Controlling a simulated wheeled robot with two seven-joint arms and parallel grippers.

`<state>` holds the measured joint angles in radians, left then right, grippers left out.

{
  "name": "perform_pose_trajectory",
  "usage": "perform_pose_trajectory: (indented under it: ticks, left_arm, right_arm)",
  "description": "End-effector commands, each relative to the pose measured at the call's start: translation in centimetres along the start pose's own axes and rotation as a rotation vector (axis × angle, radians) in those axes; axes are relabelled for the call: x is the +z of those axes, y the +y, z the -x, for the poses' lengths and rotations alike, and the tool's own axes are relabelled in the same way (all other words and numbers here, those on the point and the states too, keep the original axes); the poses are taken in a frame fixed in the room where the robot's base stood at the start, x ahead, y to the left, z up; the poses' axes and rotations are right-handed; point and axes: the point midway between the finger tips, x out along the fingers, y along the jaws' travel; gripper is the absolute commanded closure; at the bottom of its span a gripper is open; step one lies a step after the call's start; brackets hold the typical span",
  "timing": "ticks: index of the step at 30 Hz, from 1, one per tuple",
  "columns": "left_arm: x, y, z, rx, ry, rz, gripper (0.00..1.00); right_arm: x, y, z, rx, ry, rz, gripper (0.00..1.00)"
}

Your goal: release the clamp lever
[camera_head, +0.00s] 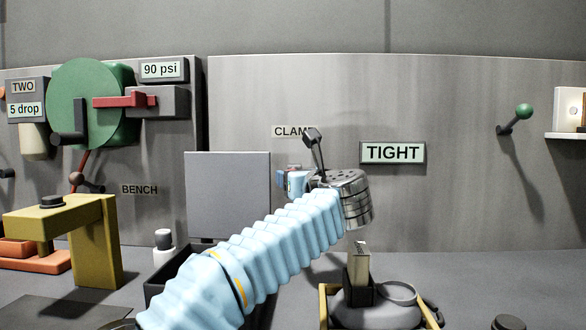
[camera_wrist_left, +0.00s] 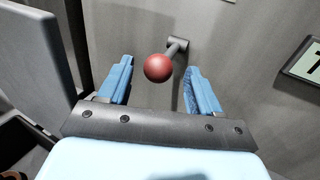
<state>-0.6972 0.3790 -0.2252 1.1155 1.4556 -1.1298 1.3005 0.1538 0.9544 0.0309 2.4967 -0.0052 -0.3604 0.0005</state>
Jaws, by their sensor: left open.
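The clamp lever's red ball knob (camera_wrist_left: 158,68) on a grey stem shows in the left wrist view, sticking out from the grey panel. My left gripper (camera_wrist_left: 160,76) is open, with a blue finger on each side of the knob in the picture and visible gaps to both. I cannot tell whether the knob is fully between the fingertips in depth. In the head view my left gripper (camera_head: 290,181) is at the panel under the CLAMP label (camera_head: 291,131), and my wrist hides most of the lever. A sign (camera_head: 393,153) reads TIGHT. My right gripper is not in view.
A grey upright plate (camera_head: 228,195) stands just left of my left gripper. A green-knobbed lever (camera_head: 523,111) is on the panel at right. A yellow bracket (camera_head: 95,240) and a green disc (camera_head: 85,100) are at left. The panel right of the TIGHT sign is mostly clear.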

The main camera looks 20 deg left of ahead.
Motion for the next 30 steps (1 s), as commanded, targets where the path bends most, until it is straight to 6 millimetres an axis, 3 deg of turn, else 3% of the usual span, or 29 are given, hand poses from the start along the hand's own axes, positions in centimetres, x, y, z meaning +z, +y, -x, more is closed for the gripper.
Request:
perform_pose_trajectory:
  ticks: [6,17,30]
  left_arm:
    - [0.1,0.0,-2.9,0.001,0.000,-0.001,0.36]
    - [0.0,0.0,-3.4,0.000,0.000,0.000,0.36]
    - [0.0,0.0,-3.3,-0.001,-0.001,0.000,1.00]
  right_arm:
    - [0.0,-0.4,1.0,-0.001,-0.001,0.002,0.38]
    - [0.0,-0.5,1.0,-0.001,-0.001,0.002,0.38]
    - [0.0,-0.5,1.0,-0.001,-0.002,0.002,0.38]
